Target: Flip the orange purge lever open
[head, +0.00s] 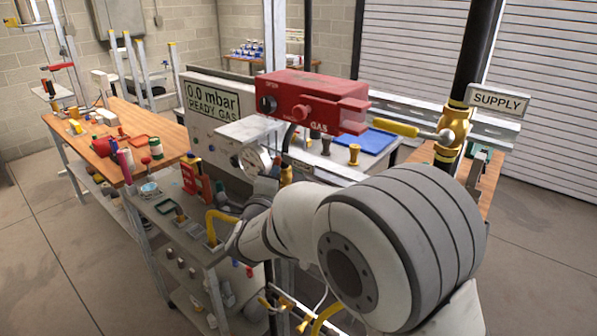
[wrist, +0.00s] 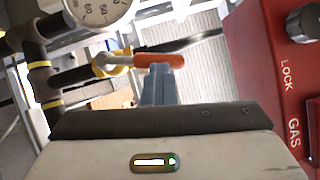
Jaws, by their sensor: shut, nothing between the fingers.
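The orange purge lever (wrist: 160,60) shows in the wrist view, lying roughly level across the picture. Its left end joins a pale stem on a yellow-collared valve (wrist: 112,63) on dark pipework. My gripper (wrist: 158,70) has its grey fingers closed together with nothing between them. The fingertips are right at the lever's handle and overlap it in the picture; I cannot tell whether they touch it. In the head view I cannot make out the orange lever, and my own arm covers much of that area.
A red gas box (head: 310,98) is close to my gripper's right; it also fills the wrist view's right side (wrist: 265,70). A round gauge (head: 257,162) sits near the pipework. A yellow-handled supply valve (head: 455,125) is at right. A display panel (head: 213,105) reads 0.0 mbar, READY GAS.

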